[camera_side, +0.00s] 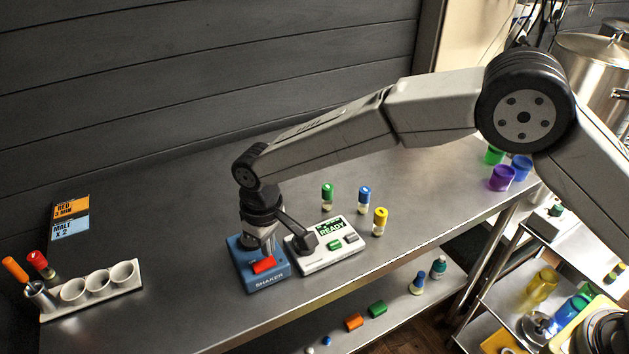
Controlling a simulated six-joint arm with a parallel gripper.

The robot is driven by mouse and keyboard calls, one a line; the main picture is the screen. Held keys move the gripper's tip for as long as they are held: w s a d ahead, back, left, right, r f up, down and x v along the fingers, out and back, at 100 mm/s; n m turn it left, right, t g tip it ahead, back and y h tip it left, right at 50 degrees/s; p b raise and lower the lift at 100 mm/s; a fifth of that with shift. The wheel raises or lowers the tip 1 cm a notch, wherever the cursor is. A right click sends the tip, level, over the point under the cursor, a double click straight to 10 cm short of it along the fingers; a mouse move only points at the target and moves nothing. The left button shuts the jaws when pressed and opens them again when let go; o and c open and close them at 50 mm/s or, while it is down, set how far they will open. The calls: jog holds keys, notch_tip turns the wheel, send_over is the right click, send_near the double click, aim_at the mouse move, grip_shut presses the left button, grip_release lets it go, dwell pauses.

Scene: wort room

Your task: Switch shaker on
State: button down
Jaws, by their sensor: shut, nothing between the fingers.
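The shaker (248,277) is a blue box with "SHAKER" on its front edge, standing on the metal bench. A red rocker switch (264,265) sits on its top, near the front. My gripper (265,246) points down over the shaker, just behind the red switch. It is shut and holds nothing. The fingertips are small and partly lost against the shaker's top, so I cannot tell whether they touch it. The rear of the shaker is hidden behind my gripper. I cannot tell which way the switch is set.
A white device (336,259) reading "READY" stands close at right, with a dark part by my gripper. A white rack (127,285) is at left. The bench between is clear.

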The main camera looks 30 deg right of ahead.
jog(key=shift+f, duration=1.2)
dwell(1.4)
jog(key=shift+r, duration=3.5)
